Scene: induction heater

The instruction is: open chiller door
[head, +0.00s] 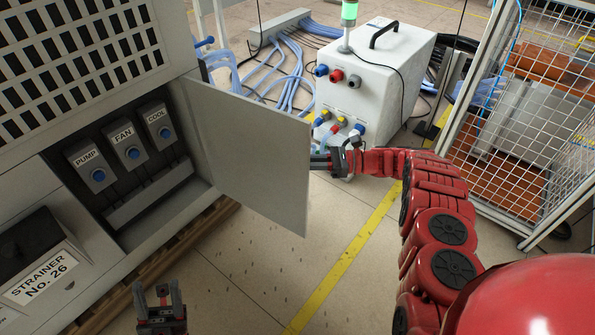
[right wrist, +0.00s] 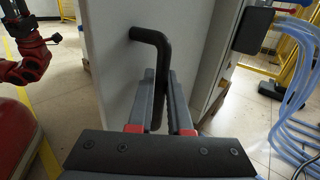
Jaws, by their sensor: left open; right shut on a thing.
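The chiller door (head: 255,155) is a grey panel standing swung out from the chiller cabinet (head: 80,195), which shows its inside. My right gripper (head: 328,161) is at the door's outer edge, partly hidden by the panel in the head view. In the right wrist view the black bent door handle (right wrist: 158,48) runs down between the fingers of my right gripper (right wrist: 168,100), which is shut on it. My left gripper (head: 158,296) is open and empty, low at the bottom of the head view, apart from the door.
Inside the cabinet are switch boxes marked PUMP (head: 92,165), FAN (head: 126,145) and COOL (head: 158,127). A white machine (head: 385,75) with blue hoses stands behind the door. A wire-mesh cage (head: 520,130) is at the right. Floor below the door is clear.

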